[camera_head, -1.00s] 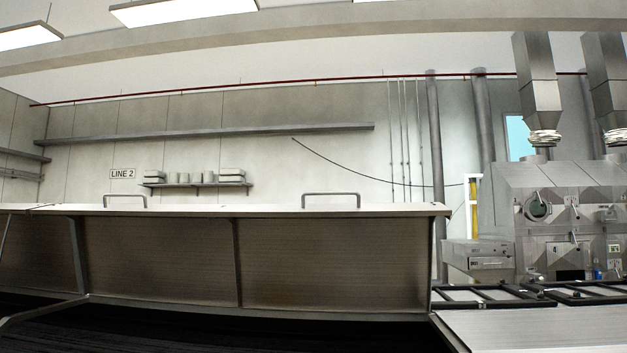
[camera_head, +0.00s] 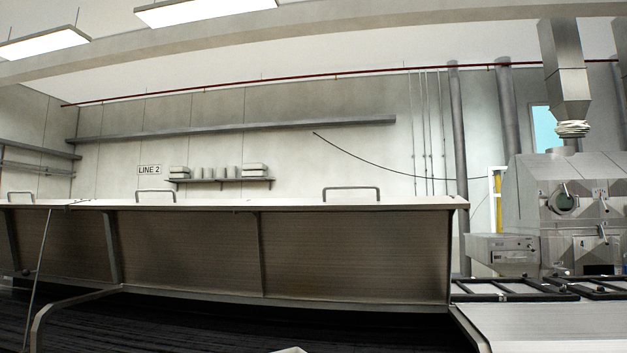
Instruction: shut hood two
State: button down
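A long metal hood (camera_head: 350,255) stands raised across the middle, its ribbed inner face towards me and a dark opening below it. Two bar handles, a left one (camera_head: 155,192) and a right one (camera_head: 351,190), stand on its top edge. Another raised hood section (camera_head: 60,245) adjoins it on the left, with a handle (camera_head: 20,195) on top. No number shows on either, so I cannot tell which is hood two. My gripper is not in view. A small pale shape at the bottom edge is too cut off to identify.
A bent metal bar (camera_head: 42,318) and a thin rod (camera_head: 40,260) stand at the lower left. A flat metal top (camera_head: 545,325) and black frames (camera_head: 515,288) lie at right, before a machine (camera_head: 575,215) marked 4. A LINE 2 sign (camera_head: 149,170) hangs behind.

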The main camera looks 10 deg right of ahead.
aim_at(378, 249)
jog(key=z, duration=0.05)
jog(key=i, duration=0.95)
jog(key=u, duration=0.05)
